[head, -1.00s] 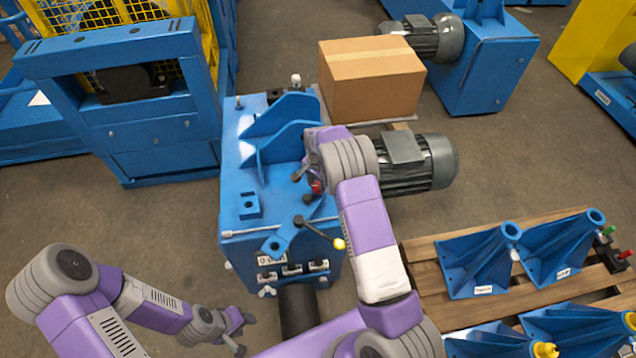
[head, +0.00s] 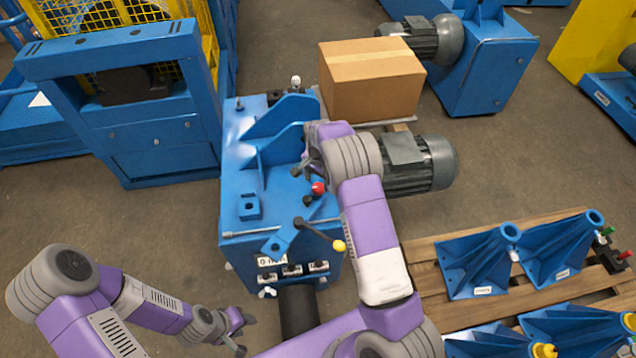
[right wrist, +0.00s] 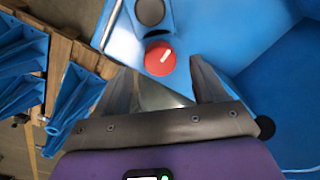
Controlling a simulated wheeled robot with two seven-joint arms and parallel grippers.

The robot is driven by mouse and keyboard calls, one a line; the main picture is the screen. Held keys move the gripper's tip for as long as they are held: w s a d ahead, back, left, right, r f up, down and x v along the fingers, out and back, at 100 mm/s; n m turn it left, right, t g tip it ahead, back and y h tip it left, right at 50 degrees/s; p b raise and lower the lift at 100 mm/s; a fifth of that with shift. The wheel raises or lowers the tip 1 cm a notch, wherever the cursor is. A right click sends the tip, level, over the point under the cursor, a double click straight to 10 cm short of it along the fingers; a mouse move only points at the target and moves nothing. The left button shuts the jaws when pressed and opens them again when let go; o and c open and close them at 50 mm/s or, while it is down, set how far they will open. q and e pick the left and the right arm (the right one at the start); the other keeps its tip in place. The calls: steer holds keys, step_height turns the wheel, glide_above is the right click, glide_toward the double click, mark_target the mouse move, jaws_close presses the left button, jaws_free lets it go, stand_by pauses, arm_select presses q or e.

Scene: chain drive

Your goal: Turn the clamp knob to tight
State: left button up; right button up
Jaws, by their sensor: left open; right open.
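A round red knob (head: 318,188) with a white pointer line sits on the blue machine (head: 235,180). In the right wrist view the red knob (right wrist: 158,60) lies just beyond the fingertips, its line slanting up to the right. My right gripper (head: 303,186) is close beside the knob, and in its wrist view the fingers (right wrist: 163,82) are spread with nothing between them. Whether a finger touches the knob cannot be told. No tight mark is readable around it. My left gripper (head: 245,334) is open and empty, low in front of the machine.
A black lever with a yellow ball (head: 339,246) juts from the machine's front, near my right forearm. A grey motor (head: 425,165) and a cardboard box (head: 370,85) stand behind. A pallet with blue brackets (head: 480,262) lies at right. Floor at left front is clear.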

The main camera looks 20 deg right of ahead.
mark_target(318, 187)
steer(key=shift+r+p, duration=0.3)
steer(key=shift+r, duration=1.95)
